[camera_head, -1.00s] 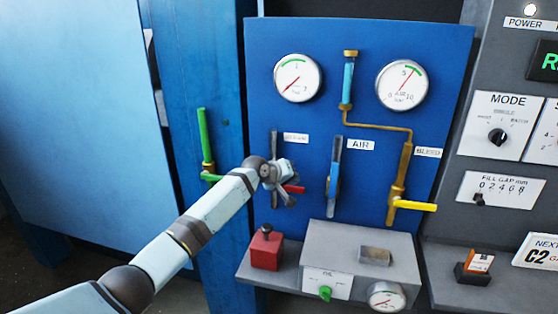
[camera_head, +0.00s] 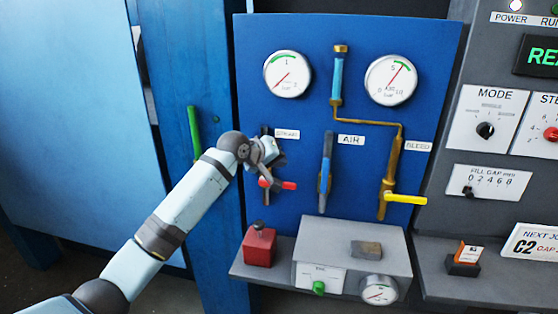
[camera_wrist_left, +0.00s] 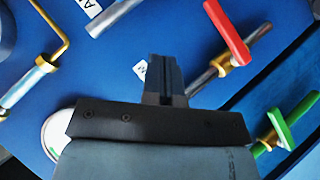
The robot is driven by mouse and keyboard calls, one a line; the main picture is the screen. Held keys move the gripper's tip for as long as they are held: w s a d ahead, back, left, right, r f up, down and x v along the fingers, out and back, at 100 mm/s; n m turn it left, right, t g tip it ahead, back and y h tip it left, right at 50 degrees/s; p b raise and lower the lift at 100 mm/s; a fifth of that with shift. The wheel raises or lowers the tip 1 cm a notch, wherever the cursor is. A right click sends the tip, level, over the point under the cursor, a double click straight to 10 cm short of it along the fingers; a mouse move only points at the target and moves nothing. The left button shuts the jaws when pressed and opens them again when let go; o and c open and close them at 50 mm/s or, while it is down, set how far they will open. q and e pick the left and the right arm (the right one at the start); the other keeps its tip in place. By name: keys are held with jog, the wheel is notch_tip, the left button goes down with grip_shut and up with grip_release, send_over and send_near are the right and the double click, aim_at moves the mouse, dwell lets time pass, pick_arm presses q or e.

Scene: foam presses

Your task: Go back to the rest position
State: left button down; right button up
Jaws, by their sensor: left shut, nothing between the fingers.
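My left gripper (camera_head: 270,166) is in front of the blue panel (camera_head: 300,30), just above the red valve handle (camera_head: 288,185) on the steam pipe. In the left wrist view its closed fingers (camera_wrist_left: 167,75) are together with nothing between them. The red handle (camera_wrist_left: 228,32) shows to the right of the fingers there, apart from them. The wrist and fingers partly cover the steam pipe in the head view. My right gripper is in neither view.
The panel bears two gauges (camera_head: 288,74), the blue air lever (camera_head: 325,170) and the yellow bleed handle (camera_head: 405,199). Below are a red box (camera_head: 260,247) and a grey oil box (camera_head: 340,235) on a shelf. A green handle (camera_head: 194,132) stands on the left post.

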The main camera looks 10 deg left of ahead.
pick_arm(q)
jog(key=s+a+f+m+y, duration=0.1)
jog(key=s+f, duration=0.7)
jog(key=f, duration=0.4)
jog(key=s+f+m, duration=0.1)
jog(key=s+f, duration=0.8)
jog(key=f, duration=0.4)
jog(key=s+a+f+m+y, duration=0.1)
jog(key=s+a+f, duration=0.1)
jog(key=s, duration=0.8)
jog(key=s+a+f+m+t+y, duration=0.1)
jog(key=s+a+f+m, duration=0.1)
jog(key=s+f, duration=0.3)
jog(key=s+a+f+m, duration=0.1)
jog(key=s+f, duration=0.3)
jog(key=s, duration=1)
jog(key=shift+s+a+f+y, duration=0.25)
jog(key=shift+s+a+y, duration=0.05)
jog(key=shift+a+y, duration=0.1)
